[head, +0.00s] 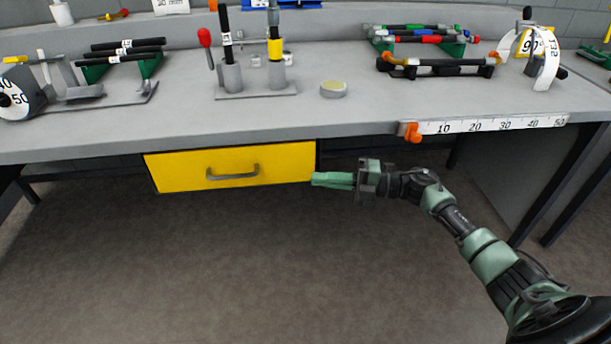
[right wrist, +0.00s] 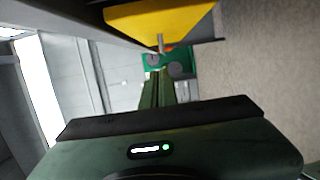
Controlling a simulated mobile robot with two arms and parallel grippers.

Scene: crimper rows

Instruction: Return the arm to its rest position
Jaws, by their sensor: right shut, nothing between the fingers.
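My right gripper (head: 316,180) is shut and empty. In the head view it is in front of the bench, below the bench top, close to the right end of the yellow drawer (head: 190,172). I cannot tell whether its fingertips touch the drawer. The right arm comes in from the lower right. In the right wrist view the shut green fingers (right wrist: 158,80) point away from the camera, with the yellow drawer (right wrist: 165,22) above them. My left gripper is not in view.
The grey bench top (head: 300,118) has a ruler (head: 490,125) with an orange slider (head: 411,132) on its front edge. Green racks (head: 430,45) with rods, a two-post stand (head: 255,94) and a round tin (head: 333,89) stand on it. The floor (head: 240,270) in front is clear.

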